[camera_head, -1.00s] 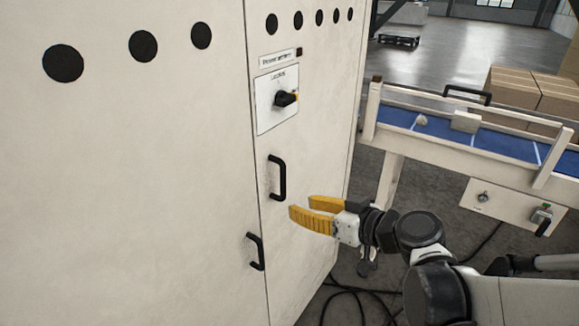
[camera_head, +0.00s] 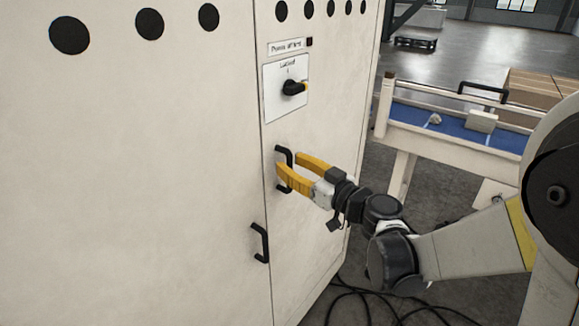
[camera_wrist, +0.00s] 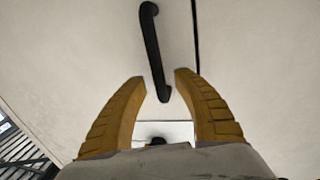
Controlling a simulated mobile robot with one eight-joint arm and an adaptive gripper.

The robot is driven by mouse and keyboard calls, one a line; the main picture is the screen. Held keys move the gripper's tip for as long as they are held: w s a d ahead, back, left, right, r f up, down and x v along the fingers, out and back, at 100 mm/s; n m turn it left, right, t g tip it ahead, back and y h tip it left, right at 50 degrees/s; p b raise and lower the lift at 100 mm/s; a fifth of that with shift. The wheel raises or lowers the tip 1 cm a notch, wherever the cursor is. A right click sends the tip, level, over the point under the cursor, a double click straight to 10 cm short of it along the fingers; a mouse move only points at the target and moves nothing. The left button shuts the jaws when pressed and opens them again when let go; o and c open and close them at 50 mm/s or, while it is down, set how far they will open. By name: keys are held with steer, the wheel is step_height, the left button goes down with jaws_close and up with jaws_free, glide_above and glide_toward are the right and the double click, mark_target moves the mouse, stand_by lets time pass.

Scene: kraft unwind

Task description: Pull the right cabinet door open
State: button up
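The right cabinet door (camera_head: 335,130) is a cream panel, flush with the wide left door (camera_head: 130,180) along a thin seam. Its black bar handle (camera_head: 290,154) is upright near that seam. My gripper (camera_head: 287,169), with two yellow fingers, is open at this handle in the head view, and the fingers hide part of it. In the wrist view, the handle (camera_wrist: 152,45) shows with one end between the spread fingertips (camera_wrist: 161,76). A gap shows on both sides of the bar; I cannot tell how deep the fingers reach around it.
A rotary switch (camera_head: 293,88) on a white plate sits above the handle. The left door's handle (camera_head: 260,243) is lower left. A blue conveyor (camera_head: 445,128) with a cream frame stands to the right. Black cables (camera_head: 350,305) lie on the floor by the cabinet.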

steer(key=shift+w+a, duration=0.3)
jaws_close()
steer(key=shift+d, duration=0.15)
